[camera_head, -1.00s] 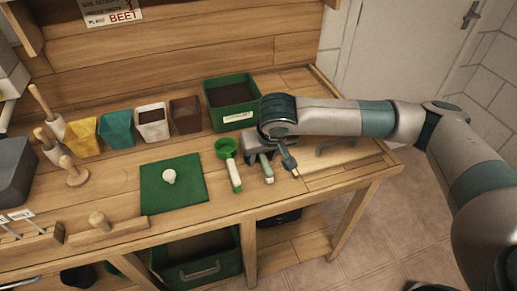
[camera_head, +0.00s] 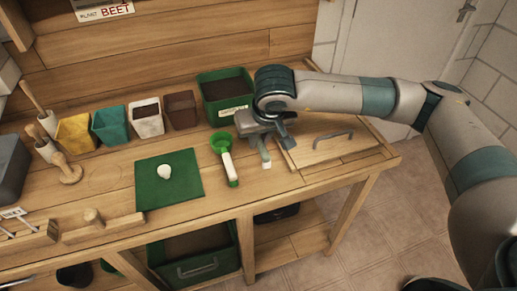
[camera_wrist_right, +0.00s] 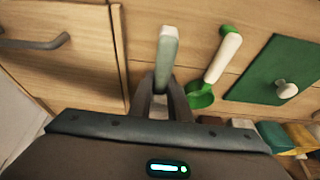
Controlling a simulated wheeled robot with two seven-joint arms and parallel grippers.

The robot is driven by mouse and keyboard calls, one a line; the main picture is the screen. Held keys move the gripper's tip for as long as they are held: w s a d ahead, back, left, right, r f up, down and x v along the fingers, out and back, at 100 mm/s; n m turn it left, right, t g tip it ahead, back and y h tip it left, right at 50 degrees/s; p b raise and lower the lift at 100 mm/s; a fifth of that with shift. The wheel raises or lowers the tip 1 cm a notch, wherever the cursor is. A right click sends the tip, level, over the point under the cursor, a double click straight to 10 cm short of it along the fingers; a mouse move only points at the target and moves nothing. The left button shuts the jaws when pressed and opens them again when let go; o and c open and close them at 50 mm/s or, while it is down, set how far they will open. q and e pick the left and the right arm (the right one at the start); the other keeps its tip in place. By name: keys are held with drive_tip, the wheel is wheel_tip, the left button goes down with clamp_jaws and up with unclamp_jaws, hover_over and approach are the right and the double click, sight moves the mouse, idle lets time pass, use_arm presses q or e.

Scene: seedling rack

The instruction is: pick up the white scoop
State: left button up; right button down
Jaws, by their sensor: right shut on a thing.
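My right gripper (camera_head: 267,138) is at the right part of the bench, shut on a tool with a pale green handle and whitish end, taken as the white scoop (camera_head: 266,158). In the right wrist view, the fingers (camera_wrist_right: 165,88) close around the handle of this scoop (camera_wrist_right: 167,50). Its bowl is hidden by the gripper. I cannot tell whether it is clear of the bench. Just left of it lies a green scoop (camera_head: 220,142) with a white handle, also in the right wrist view (camera_wrist_right: 202,97). My left gripper is out of view.
A green soil box (camera_head: 227,112) stands behind the gripper. A wooden panel with a dark handle (camera_head: 333,140) lies to the right. A green mat (camera_head: 152,193) with a white knob-like thing (camera_head: 164,171) is at left. Several coloured pots line the back.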

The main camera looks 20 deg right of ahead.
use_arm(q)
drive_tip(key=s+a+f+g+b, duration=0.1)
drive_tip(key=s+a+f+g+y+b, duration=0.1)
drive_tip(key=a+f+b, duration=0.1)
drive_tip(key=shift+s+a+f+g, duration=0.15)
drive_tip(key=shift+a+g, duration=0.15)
use_arm(e)
drive_tip(key=s+d+r, duration=0.7)
drive_tip(key=d, duration=0.2)
drive_tip(key=shift+s+r, duration=0.15)
drive_tip(key=shift+s, duration=0.1)
drive_tip(key=c, duration=2.4)
unclamp_jaws()
drive_tip(key=shift+c, duration=0.2)
